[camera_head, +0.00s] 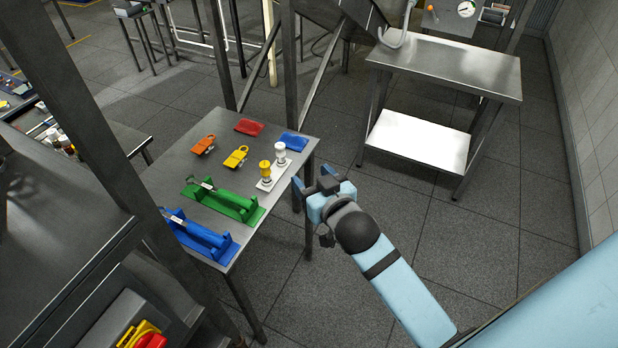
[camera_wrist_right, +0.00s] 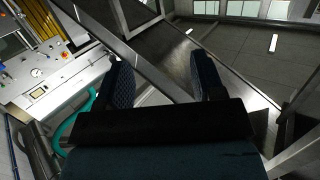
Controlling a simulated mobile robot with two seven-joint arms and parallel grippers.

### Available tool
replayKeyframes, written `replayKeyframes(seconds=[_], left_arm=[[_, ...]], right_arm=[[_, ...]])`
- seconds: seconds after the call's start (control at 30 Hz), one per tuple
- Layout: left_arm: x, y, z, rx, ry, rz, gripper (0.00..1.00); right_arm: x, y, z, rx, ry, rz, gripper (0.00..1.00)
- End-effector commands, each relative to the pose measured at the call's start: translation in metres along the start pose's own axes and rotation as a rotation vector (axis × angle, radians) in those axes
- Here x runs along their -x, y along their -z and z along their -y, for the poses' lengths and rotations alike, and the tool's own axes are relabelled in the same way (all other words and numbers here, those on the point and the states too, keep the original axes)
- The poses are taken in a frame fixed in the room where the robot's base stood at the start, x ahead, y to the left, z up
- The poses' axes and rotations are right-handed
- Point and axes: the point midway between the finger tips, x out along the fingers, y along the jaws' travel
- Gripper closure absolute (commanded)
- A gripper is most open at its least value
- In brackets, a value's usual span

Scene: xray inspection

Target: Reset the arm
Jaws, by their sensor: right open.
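My right arm comes in from the lower right in the head view, light blue with a black joint. Its gripper (camera_head: 310,187) is beside the right edge of the small metal table (camera_head: 165,168), apart from the things on it. In the right wrist view the gripper (camera_wrist_right: 165,85) shows its two dark padded fingers spread apart, with nothing held between them. My left gripper is in neither view.
A steel bench (camera_head: 450,68) stands behind. Dark posts rise nearby. Floor to the right is clear.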

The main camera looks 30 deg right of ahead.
Motion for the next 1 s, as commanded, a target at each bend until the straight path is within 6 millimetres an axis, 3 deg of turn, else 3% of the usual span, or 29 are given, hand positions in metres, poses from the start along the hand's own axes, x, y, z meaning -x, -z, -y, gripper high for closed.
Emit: replayKeyframes(seconds=[0.77, 0.87, 1.0], left_arm=[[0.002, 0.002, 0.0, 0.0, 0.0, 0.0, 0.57], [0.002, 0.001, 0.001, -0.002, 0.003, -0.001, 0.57], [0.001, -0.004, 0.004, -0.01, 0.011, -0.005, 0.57]], right_arm=[[0.003, 0.001, -0.001, 0.001, 0.0, 0.003, 0.38], [0.009, -0.019, 0.002, 0.011, 0.018, 0.039, 0.38], [0.035, -0.09, 0.012, 0.043, 0.082, 0.161, 0.38]])
